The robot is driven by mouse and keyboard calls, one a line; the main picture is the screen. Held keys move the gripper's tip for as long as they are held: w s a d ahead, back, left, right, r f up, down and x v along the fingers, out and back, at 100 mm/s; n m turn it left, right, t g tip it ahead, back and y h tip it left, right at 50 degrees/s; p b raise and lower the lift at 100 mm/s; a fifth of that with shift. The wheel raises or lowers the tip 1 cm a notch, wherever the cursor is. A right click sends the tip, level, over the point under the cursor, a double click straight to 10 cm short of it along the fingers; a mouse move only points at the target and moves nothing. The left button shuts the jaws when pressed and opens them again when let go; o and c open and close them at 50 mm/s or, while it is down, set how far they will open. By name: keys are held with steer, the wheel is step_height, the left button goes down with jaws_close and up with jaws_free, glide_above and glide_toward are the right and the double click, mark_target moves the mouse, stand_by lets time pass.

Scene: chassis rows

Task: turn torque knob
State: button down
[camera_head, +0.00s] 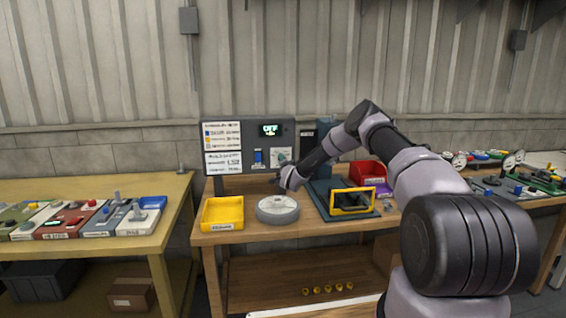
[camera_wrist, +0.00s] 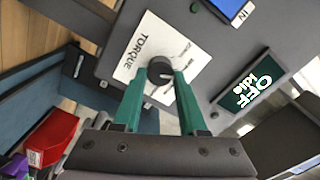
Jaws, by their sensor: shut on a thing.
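The torque knob (camera_wrist: 159,72) is a dark round knob on a white dial plate marked TORQUE (camera_wrist: 137,60) in the wrist view. My gripper (camera_wrist: 160,84) has two green fingers, one on each side of the knob, shut on it. The knob sits on a grey control panel (camera_head: 229,135) at the back of the middle bench. In the head view, the white dial plate (camera_head: 281,155) shows, and my arm reaches to it from the right. My gripper's fingers are too small to make out there. The panel's display (camera_wrist: 252,83) reads OFF and Idle.
A yellow tray (camera_head: 222,214), a round grey disc (camera_head: 277,209) and a yellow-framed case (camera_head: 352,201) stand on the bench below the panel. A red bin (camera_head: 368,173) is to the right. A blue switch (camera_head: 258,157) is left of the dial. Side benches hold several panels.

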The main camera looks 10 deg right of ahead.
stand_by(0.4)
steer(key=shift+c, duration=2.3)
jaws_free()
steer(key=s, duration=1)
steer(key=shift+s, duration=0.4)
